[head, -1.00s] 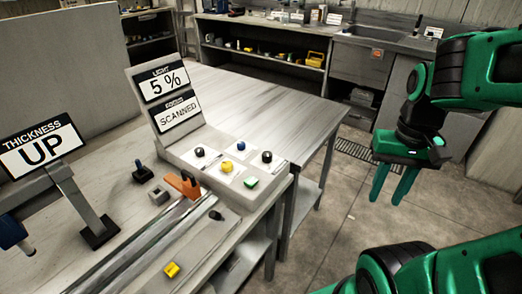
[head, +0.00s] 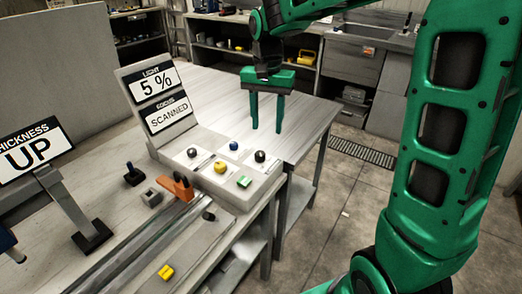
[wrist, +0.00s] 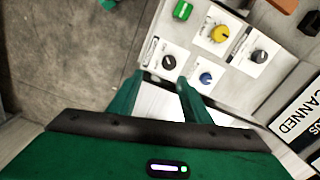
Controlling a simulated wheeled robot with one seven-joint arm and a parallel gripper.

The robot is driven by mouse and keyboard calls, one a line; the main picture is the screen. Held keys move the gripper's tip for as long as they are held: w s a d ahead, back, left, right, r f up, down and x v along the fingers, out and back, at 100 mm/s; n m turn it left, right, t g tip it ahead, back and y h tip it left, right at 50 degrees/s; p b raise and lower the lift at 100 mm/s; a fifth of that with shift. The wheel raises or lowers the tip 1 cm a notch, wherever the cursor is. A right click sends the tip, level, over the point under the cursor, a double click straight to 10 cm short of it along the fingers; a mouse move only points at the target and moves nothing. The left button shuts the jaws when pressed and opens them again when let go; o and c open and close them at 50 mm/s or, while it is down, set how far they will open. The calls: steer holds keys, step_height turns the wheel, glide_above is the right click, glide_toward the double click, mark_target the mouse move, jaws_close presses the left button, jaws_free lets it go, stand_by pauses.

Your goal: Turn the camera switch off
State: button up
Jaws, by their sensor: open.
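A light grey control panel (head: 180,172) stands on the bench with several controls on small label plates. They are a green switch (head: 243,182), a yellow knob (head: 220,167), a blue knob (head: 234,146) and two black knobs, left (head: 192,152) and right (head: 260,156). The labels are too small to read, so I cannot tell which one is the camera switch. My gripper (head: 266,130) is open and empty, pointing down above the panel's far right side. In the wrist view its fingers (wrist: 160,76) appear near a black knob (wrist: 168,63), and the green switch (wrist: 182,10) lies further off.
A sign (head: 35,152) on a post reads thickness up. An orange clamp (head: 176,187) sits on a metal rail in front of the panel. The table behind the panel is bare.

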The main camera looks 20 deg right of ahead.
mark_target(260, 152)
steer(key=f, duration=0.3)
steer(key=a+f, duration=0.1)
steer(key=f, duration=0.3)
steer(key=w+f, duration=0.1)
steer(key=f, duration=0.3)
steer(key=shift+w+a, duration=0.1)
steer(key=shift+a, duration=0.25)
steer(key=c, duration=1)
